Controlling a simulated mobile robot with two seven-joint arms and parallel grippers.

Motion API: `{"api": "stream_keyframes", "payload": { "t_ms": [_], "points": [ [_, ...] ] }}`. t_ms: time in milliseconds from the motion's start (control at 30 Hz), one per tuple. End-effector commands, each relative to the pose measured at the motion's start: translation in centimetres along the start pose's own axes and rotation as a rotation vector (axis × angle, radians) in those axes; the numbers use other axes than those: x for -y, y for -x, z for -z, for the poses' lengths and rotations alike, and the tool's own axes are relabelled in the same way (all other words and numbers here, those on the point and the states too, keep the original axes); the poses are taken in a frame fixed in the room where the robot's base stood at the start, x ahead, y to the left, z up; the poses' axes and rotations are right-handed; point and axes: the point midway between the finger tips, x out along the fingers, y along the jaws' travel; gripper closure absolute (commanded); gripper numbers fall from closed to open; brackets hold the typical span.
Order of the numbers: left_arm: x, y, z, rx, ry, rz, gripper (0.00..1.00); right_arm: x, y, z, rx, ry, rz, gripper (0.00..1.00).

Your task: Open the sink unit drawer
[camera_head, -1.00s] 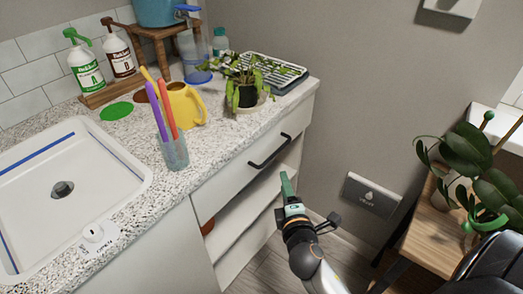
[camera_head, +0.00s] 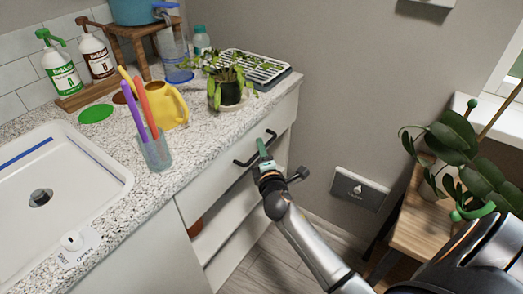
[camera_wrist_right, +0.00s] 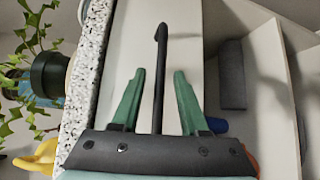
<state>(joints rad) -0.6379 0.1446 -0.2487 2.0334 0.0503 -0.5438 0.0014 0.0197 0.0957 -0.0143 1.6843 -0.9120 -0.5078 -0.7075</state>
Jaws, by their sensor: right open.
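The sink unit drawer (camera_head: 203,190) has a white front under the speckled countertop and looks shut, flush with the unit. Its black bar handle (camera_head: 244,162) is partly hidden behind my right gripper (camera_head: 262,147). In the right wrist view the green fingers of my right gripper (camera_wrist_right: 159,75) are apart, with the handle (camera_wrist_right: 159,50) running between them and a gap on each side. The drawer front (camera_wrist_right: 130,35) lies behind the handle there. My left gripper is not in view.
Open shelves (camera_head: 238,225) are below the drawer; a grey item (camera_wrist_right: 232,75) shows there. A potted plant (camera_head: 229,95), a yellow watering can (camera_head: 172,105) and a cup of pens (camera_head: 155,152) stand on the countertop. A wooden plant stand (camera_head: 415,235) is at right.

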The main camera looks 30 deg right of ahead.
Motion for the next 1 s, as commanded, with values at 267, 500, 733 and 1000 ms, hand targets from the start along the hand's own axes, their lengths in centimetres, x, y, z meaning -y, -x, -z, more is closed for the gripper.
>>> {"api": "stream_keyframes", "payload": {
  "t_ms": [267,500,733,1000],
  "points": [
    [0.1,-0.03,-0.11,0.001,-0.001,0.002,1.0,-0.01,-0.89,-0.01,0.0,-0.002,0.0,0.56],
    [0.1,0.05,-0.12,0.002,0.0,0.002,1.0,-0.01,-0.85,0.0,-0.001,-0.001,0.0,0.67],
    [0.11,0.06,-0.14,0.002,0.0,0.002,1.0,0.0,-0.84,0.01,-0.001,-0.001,0.0,0.93],
    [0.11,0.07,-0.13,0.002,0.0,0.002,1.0,0.0,-0.83,0.02,-0.001,-0.001,0.0,1.0]
  ]
}}
